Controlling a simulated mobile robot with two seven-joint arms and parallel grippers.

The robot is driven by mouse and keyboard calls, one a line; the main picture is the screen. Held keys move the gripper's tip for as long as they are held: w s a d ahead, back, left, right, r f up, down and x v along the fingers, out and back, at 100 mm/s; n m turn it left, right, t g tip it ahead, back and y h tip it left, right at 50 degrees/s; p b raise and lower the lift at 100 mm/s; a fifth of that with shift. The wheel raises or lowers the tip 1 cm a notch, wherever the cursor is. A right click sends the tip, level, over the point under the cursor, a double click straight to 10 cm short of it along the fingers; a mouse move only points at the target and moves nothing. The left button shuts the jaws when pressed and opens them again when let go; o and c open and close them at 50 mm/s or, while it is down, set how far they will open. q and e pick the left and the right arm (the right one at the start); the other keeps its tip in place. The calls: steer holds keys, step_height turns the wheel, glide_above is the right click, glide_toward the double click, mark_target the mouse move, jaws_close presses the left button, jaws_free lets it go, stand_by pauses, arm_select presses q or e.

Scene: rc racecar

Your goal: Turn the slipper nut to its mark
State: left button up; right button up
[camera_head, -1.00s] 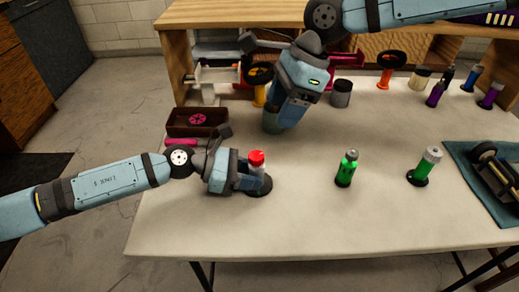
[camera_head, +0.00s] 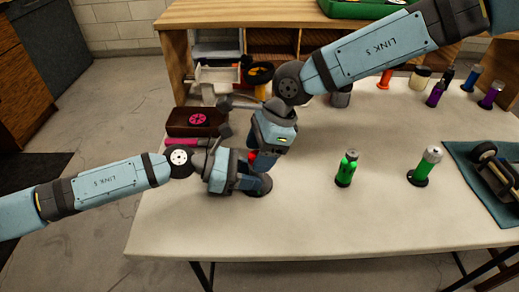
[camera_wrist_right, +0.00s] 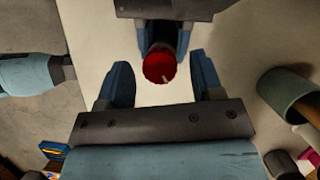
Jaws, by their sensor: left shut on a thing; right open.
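The red slipper nut (camera_head: 252,158) tops a small unit on a round black base (camera_head: 264,187) at the table's front left. In the right wrist view, the nut's round red face (camera_wrist_right: 158,67) shows a short pale line at its lower edge. My left gripper (camera_head: 250,182) is shut on the unit below the nut, from the left.
An RC car (camera_head: 494,170) lies on a teal mat at the right edge. A dark box (camera_head: 192,131) with a pink wheel is behind. A teal cup (camera_wrist_right: 289,94) shows in the wrist view.

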steer(key=c, duration=0.9)
steer(key=shift+c, duration=0.2)
